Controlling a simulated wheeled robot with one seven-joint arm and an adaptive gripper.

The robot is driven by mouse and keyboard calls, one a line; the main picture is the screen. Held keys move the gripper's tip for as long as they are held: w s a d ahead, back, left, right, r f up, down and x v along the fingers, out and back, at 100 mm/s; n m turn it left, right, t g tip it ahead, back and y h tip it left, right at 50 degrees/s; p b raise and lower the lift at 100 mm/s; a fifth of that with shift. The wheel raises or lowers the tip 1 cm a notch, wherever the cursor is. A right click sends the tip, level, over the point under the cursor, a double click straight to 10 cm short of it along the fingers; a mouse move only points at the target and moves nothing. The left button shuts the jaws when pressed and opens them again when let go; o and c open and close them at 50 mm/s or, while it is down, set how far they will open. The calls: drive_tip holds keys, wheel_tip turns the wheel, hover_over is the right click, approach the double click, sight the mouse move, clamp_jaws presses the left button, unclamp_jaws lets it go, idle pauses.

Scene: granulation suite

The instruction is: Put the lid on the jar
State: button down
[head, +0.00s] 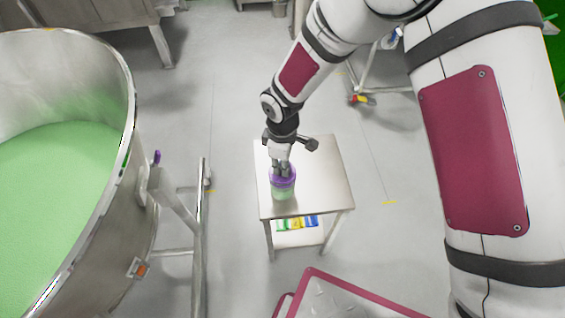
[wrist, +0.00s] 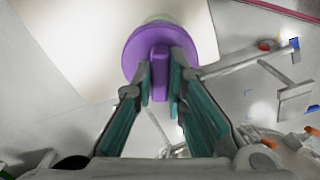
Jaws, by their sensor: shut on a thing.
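The purple lid (wrist: 200,34) has a raised bar handle, and my gripper (wrist: 163,78) is shut on that handle in the wrist view. In the head view my gripper (head: 281,163) points down over the small steel table, with the lid (head: 283,183) beneath it. The jar (head: 283,193) is greenish and stands on the table near its left front edge. The lid is at the jar's mouth, and I cannot tell whether it is seated. In the wrist view only a pale sliver of the jar (wrist: 160,19) shows past the lid.
The small steel table (head: 325,185) is otherwise bare on top, with coloured items (head: 297,223) on its lower shelf. A large steel vat (head: 125,190) of green powder stands at left, with a metal rail (head: 201,240) beside it. A maroon-edged platform (head: 335,290) is in front.

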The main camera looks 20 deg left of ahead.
drive_tip(key=shift+f, duration=0.3)
drive_tip(key=c, duration=1.5)
unclamp_jaws()
drive_tip(key=shift+c, duration=0.2)
wheel_tip(320, 180, up, 12)
